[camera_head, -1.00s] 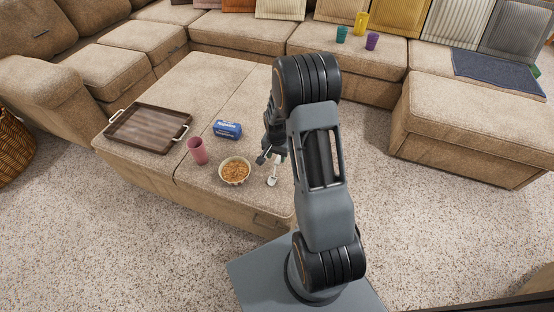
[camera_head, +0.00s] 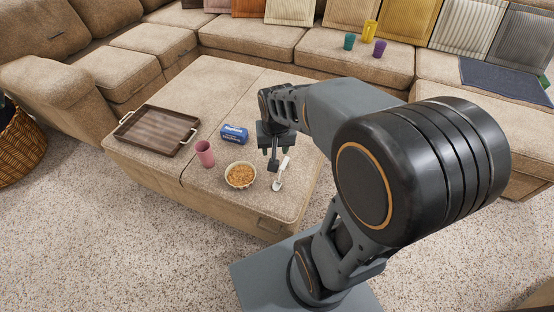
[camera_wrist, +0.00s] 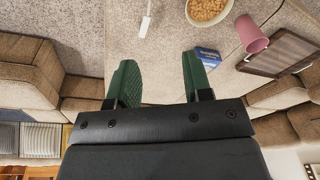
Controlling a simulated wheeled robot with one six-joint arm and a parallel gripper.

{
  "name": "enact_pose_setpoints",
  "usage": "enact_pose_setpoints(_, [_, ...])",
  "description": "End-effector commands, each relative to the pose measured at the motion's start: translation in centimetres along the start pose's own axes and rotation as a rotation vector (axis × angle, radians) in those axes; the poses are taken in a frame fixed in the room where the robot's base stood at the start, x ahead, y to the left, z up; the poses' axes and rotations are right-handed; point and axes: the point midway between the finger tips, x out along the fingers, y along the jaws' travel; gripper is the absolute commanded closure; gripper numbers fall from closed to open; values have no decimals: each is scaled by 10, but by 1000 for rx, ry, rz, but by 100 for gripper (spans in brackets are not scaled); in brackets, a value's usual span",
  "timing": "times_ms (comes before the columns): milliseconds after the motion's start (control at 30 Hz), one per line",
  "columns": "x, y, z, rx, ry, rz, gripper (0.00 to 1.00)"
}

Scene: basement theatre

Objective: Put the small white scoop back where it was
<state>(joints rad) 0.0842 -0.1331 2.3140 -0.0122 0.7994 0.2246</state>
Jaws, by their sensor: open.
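The small white scoop (camera_head: 281,173) lies on the tan ottoman (camera_head: 222,92), just right of the bowl of orange-brown bits (camera_head: 240,175). Part of the scoop also shows at the top of the wrist view (camera_wrist: 147,18), cut off by the edge. My gripper (camera_head: 272,158) is above the ottoman, just behind and left of the scoop. In the wrist view its two green-padded fingers (camera_wrist: 160,78) are wide apart with nothing between them. The scoop is outside the fingers.
A pink cup (camera_head: 205,154), a blue box (camera_head: 234,134) and a brown tray (camera_head: 158,129) stand left of my gripper on the ottoman. Several coloured cups (camera_head: 380,48) are on the sofa behind. The ottoman's back half is clear.

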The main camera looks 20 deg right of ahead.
Motion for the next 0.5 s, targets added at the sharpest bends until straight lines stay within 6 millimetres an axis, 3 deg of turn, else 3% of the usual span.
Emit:
enact_pose_setpoints(33, [-13, -2, 12, -50, 21, -8, 54])
enact_pose_setpoints(200, [-36, -5, 44, -188, 55, -20, 54])
enact_pose_setpoints(500, [-49, -5, 70, -296, 82, -29, 54])
